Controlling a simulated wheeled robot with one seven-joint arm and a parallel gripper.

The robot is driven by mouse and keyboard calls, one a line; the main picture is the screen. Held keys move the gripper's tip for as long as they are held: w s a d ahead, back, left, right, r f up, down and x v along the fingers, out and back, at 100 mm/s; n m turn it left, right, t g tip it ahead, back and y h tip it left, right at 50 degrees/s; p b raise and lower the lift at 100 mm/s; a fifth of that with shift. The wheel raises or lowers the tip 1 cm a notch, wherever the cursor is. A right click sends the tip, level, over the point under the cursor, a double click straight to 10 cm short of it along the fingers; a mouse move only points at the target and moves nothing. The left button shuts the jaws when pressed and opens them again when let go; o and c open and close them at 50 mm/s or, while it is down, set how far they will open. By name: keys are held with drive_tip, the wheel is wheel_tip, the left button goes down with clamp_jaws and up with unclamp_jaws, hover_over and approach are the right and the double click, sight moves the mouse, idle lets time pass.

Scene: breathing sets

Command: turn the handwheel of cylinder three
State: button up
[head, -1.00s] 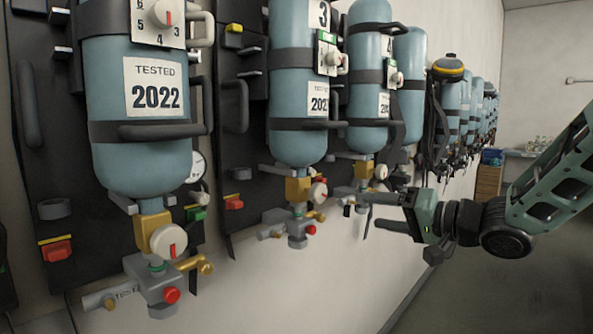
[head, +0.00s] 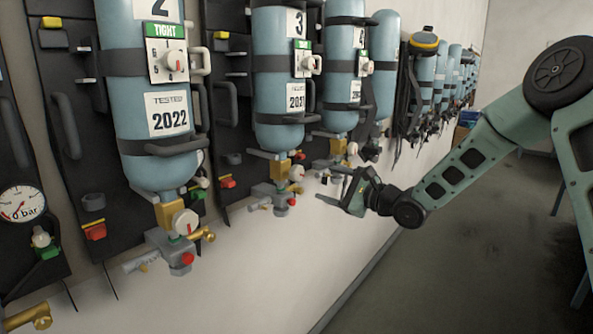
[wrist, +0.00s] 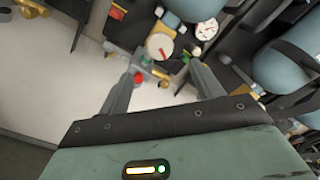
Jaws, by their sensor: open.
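Cylinder three (head: 285,75) is a blue bottle on the wall, second of the large ones from the left in the head view, with a 3 label at its top. Its handwheel (head: 297,173) is a small pale disc with a red mark, under the bottle beside a brass block. My gripper (head: 325,183) is open and empty, just right of that handwheel and apart from it in the picture. In the wrist view, my gripper's two fingers (wrist: 165,85) point toward a white handwheel with a red mark (wrist: 160,46); I cannot tell for certain which cylinder it belongs to.
Cylinder two (head: 150,90), with its own handwheel (head: 185,222), hangs to the left. Cylinder four (head: 343,100) hangs to the right, with more sets farther along the wall. A pressure gauge (head: 21,204) is at far left. The floor (head: 460,240) at right is clear.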

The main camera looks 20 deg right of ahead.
sight(300, 175)
drive_tip(key=p+x, duration=0.4)
drive_tip(key=x, duration=0.7)
drive_tip(key=shift+w+a, duration=0.1)
drive_tip(key=shift+w, duration=0.15)
drive_tip(key=c, duration=1)
drive_tip(key=shift+f+n+b, duration=0.1)
drive_tip(key=shift+n+b, duration=0.2)
drive_tip(key=shift+b, duration=0.15)
